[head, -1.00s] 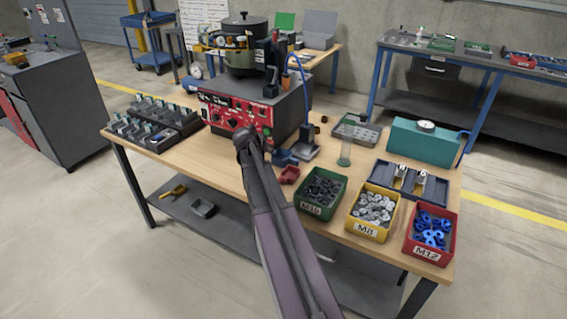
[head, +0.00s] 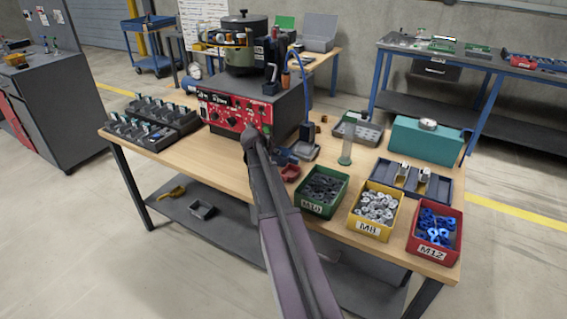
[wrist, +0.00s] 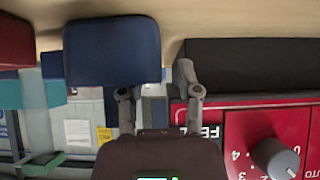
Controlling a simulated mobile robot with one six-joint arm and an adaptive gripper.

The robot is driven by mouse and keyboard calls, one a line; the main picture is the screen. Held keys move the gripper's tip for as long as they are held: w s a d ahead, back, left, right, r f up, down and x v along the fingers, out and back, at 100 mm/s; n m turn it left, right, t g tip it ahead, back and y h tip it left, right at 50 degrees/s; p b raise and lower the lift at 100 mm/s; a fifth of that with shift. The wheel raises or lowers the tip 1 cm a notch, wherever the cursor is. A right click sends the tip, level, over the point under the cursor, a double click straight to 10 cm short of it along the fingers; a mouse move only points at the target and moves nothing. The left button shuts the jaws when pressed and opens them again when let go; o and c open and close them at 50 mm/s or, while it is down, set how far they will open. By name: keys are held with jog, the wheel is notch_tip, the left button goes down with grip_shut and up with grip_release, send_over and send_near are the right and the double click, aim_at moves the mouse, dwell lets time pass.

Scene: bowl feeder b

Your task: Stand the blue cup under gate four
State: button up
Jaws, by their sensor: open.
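The blue cup (head: 284,156) sits on the bench in front of the feeder, behind a small red cup (head: 290,173); my arm partly covers it in the head view. In the wrist view, which shows the scene upside down, a blue cup (wrist: 112,50) looms large at the upper left. My gripper (wrist: 154,82) is open and empty, with the cup ahead of its left finger and not between the fingers. I cannot pick out gate four; the feeder (head: 245,65) has a red control panel (head: 222,113).
The red panel's knob (wrist: 275,158) is close on the right in the wrist view. Green (head: 323,190), yellow (head: 375,211) and red (head: 434,232) parts bins line the front right. A clear cylinder (head: 346,148) stands behind them. Black trays (head: 150,122) fill the left end.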

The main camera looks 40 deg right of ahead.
dwell(0.5)
grip_shut()
jog(key=shift+a+r, duration=0.1)
jog(key=shift+r, duration=0.05)
jog(key=shift+s+a+r+p, duration=0.15)
jog(key=shift+a+r+p, duration=0.2)
jog(key=shift+p, duration=0.15)
jog(key=s+a+r+p, duration=0.2)
jog(key=a+r+p, duration=0.1)
jog(key=a, duration=0.3)
jog(key=s+a+r+p, duration=0.3)
jog(key=a+r+p, duration=0.1)
jog(key=a, duration=0.2)
dwell(0.4)
